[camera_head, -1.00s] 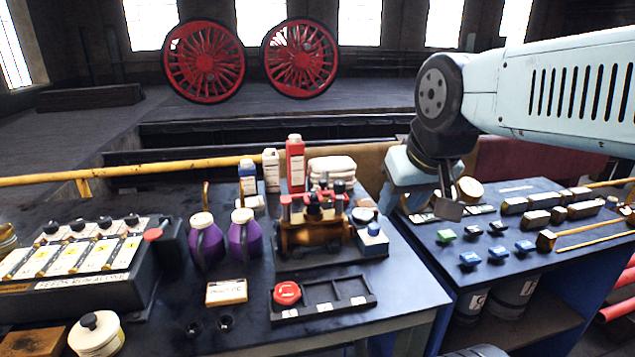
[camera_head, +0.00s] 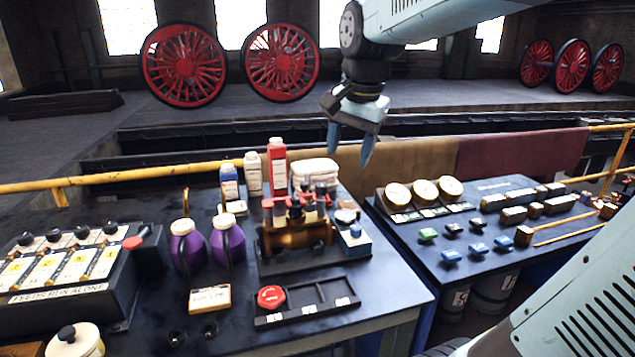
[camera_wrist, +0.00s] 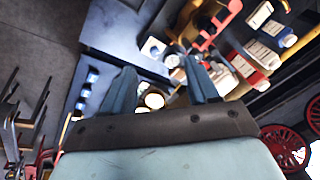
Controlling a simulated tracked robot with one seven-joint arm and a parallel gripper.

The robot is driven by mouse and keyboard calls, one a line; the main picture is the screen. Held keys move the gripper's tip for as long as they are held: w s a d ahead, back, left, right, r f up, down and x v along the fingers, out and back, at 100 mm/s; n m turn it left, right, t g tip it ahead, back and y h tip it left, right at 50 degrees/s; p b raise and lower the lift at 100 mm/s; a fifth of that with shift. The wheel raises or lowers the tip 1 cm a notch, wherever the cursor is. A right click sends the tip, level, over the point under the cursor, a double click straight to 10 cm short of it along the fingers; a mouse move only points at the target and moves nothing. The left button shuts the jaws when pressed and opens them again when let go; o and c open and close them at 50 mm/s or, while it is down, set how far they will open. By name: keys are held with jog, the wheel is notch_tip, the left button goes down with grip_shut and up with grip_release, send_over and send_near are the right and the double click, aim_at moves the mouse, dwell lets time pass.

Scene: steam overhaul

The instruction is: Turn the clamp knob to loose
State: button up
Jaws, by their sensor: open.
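A brass-coloured fitting (camera_head: 298,238) sits in a fixture on the left bench, with red clamp parts (camera_head: 282,212) across its top. Small dark knobs (camera_head: 320,190) stand on these parts; which one is the clamp knob, and how it is set, I cannot tell. A blue block (camera_head: 355,241) with a round top piece stands at the fixture's right. My gripper (camera_head: 350,145) is open and empty, fingers pointing down, above and behind the fixture's right side. In the wrist view my gripper (camera_wrist: 160,68) has its fingers apart, with red parts (camera_wrist: 212,22) beyond them.
Bottles (camera_head: 277,165) and purple jugs (camera_head: 187,248) crowd the fixture's back and left. A tray with a red button (camera_head: 271,297) lies in front. The right bench holds round gauges (camera_head: 424,191) and small blocks. A yellow rail (camera_head: 120,178) runs behind.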

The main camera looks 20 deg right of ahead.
jog(key=w+m+g, duration=0.2)
jog(key=w+m, duration=0.3)
jog(key=w, duration=0.3)
jog(key=m+g, duration=0.1)
jog(key=m, duration=0.5)
send_over(321, 185)
jog(key=f, duration=0.1)
notch_tip(321, 185, down, 14)
jog(key=shift+w+r, duration=0.1)
jog(key=shift+w, duration=0.05)
